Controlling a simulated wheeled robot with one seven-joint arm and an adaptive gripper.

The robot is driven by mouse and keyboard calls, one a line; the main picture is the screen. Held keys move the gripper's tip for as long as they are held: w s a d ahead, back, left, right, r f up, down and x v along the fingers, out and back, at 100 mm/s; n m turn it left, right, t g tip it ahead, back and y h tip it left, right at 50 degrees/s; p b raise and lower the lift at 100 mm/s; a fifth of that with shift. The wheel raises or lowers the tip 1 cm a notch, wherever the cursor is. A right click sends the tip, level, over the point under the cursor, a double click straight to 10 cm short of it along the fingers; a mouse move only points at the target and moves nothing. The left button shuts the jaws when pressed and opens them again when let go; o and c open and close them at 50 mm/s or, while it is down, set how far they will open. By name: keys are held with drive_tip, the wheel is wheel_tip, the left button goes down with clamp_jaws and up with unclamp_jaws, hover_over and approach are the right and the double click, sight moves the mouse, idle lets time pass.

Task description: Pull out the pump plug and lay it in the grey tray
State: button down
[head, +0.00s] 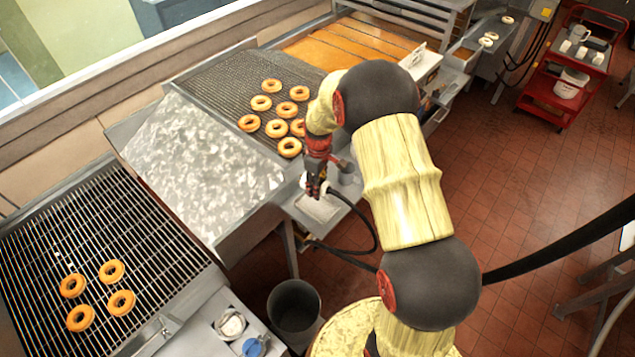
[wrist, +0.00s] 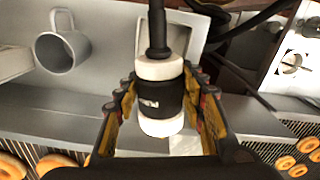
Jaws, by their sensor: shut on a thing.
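The pump plug (wrist: 160,98), a white cylinder with a black middle band and a black cable at its far end, sits between the two fingers of my gripper (wrist: 160,84) in the wrist view. My gripper (head: 316,188) is shut on it. The pale grey tray (wrist: 190,38) shows behind the plug and its cable in the wrist view. In the head view the tray (head: 320,209) lies on the small shelf just below my gripper. The plug appears clear of any socket. I cannot tell its height above the tray.
A grey mug (wrist: 62,43) stands on the shelf beside the tray. A panel with a round white fitting (wrist: 291,63) is at the right of the wrist view. The black cable (head: 374,232) loops off the shelf. Doughnuts (head: 277,128) lie on the rack behind.

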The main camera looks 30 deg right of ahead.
drive_tip(key=shift+f+b, duration=2.15)
drive_tip(key=shift+f, duration=2.55)
drive_tip(key=c, duration=1)
unclamp_jaws()
wheel_tip(320, 180, up, 12)
